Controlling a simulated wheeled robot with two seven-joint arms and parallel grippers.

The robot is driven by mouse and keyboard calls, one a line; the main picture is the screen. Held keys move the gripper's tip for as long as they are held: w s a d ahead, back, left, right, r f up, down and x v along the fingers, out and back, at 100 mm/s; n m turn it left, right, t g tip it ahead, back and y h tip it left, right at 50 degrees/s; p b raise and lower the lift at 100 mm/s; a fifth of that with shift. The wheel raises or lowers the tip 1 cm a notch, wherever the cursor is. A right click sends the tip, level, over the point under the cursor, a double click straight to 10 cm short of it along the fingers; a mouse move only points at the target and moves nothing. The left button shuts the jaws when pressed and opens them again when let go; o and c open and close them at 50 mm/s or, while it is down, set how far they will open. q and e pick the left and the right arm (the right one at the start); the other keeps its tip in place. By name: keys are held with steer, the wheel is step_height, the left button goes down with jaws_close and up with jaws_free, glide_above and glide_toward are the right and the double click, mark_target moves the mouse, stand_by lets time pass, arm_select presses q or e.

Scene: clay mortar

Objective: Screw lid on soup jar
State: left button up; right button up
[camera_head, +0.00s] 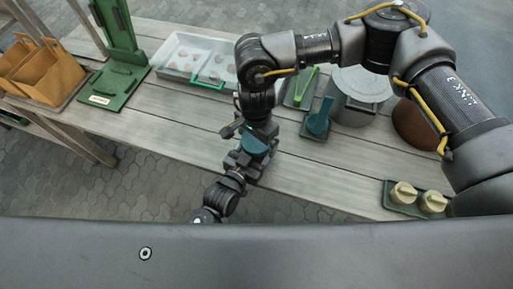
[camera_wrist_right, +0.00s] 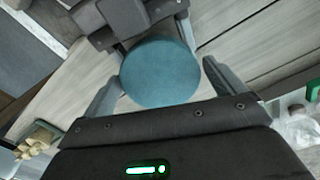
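A round teal lid (camera_head: 255,146) shows at the table's front edge, between my two arms. In the right wrist view the lid (camera_wrist_right: 160,73) lies flat-on between the fingers of my right gripper (camera_wrist_right: 158,85). These fingers are spread on both sides of it, with narrow gaps showing. My right gripper (camera_head: 252,127) is above the lid in the head view. My left gripper (camera_head: 240,162) is right beside and below the lid, and its dark body (camera_wrist_right: 120,20) also shows past the lid in the wrist view. The soup jar is hidden, so its position and my left fingers' hold cannot be told.
A green tray with two cream lidded pots (camera_head: 404,193) stands at the right front. A grey pot (camera_head: 362,85), a brown bowl (camera_head: 413,125) and a teal scoop-like item (camera_head: 318,119) are behind. A white tray (camera_head: 163,72) and green stand (camera_head: 122,50) are left. The left front planks are clear.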

steer(key=c, duration=0.9)
steer(key=m, duration=0.6)
steer(key=shift+m, duration=0.4)
steer(key=o, duration=1.1)
steer(key=shift+r, duration=2.25)
steer(key=shift+c, duration=0.4)
